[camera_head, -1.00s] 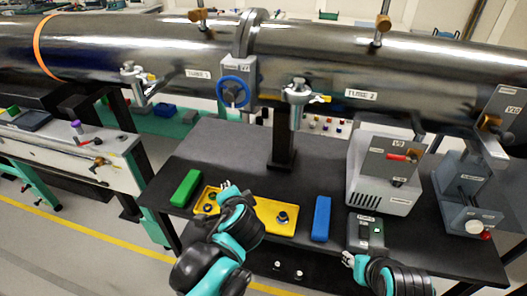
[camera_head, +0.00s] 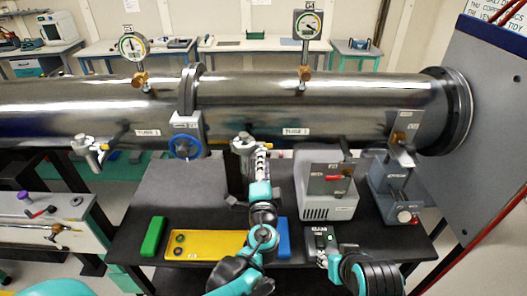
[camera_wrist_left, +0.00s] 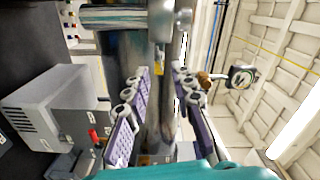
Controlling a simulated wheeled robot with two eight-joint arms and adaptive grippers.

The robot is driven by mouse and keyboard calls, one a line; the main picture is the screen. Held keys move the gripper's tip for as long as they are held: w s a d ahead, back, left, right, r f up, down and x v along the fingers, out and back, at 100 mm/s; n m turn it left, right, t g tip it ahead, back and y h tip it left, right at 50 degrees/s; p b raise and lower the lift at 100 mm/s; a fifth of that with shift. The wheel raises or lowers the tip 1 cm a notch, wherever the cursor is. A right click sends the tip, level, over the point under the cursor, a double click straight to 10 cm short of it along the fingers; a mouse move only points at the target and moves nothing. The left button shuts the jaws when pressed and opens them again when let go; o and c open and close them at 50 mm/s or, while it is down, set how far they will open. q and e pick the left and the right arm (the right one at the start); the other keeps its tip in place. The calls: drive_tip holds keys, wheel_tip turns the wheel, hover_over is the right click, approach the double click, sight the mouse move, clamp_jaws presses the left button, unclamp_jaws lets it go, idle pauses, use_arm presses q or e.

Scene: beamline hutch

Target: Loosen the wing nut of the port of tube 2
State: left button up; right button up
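The dark metal tube labelled tube 2 (camera_head: 340,108) runs across the back. Its port (camera_head: 241,142) is a metal fitting on the tube's near side, partly hidden by my left gripper (camera_head: 262,152). In the left wrist view the port's round metal end (camera_wrist_left: 170,22) is at top centre. A small yellow piece (camera_wrist_left: 158,62), possibly the wing nut, shows just beyond and between the fingertips of my left gripper (camera_wrist_left: 161,76). Its purple-padded fingers stand apart with nothing clearly held. My right gripper (camera_head: 326,259) is low at the bench front; its fingers are too small to judge.
The black bench holds a green block (camera_head: 153,237), a yellow tray (camera_head: 210,245), a blue block (camera_head: 283,238) and a grey pump unit (camera_head: 325,205). A blue handwheel valve (camera_head: 185,146) sits left of the port. A gauge (camera_head: 307,24) stands above the tube.

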sight(261, 148)
use_arm(q)
drive_tip(key=w, duration=0.5)
clamp_jaws()
drive_tip(key=n+b, duration=0.1)
drive_tip(key=n, duration=0.6)
drive_tip(key=shift+a, duration=0.1)
drive_tip(key=n+b, duration=0.1)
drive_tip(key=n, duration=0.5)
drive_tip(key=shift+a+r+n, duration=0.1)
drive_tip(key=shift+r+n, duration=0.05)
drive_tip(key=shift+n, duration=0.25)
idle(0.4)
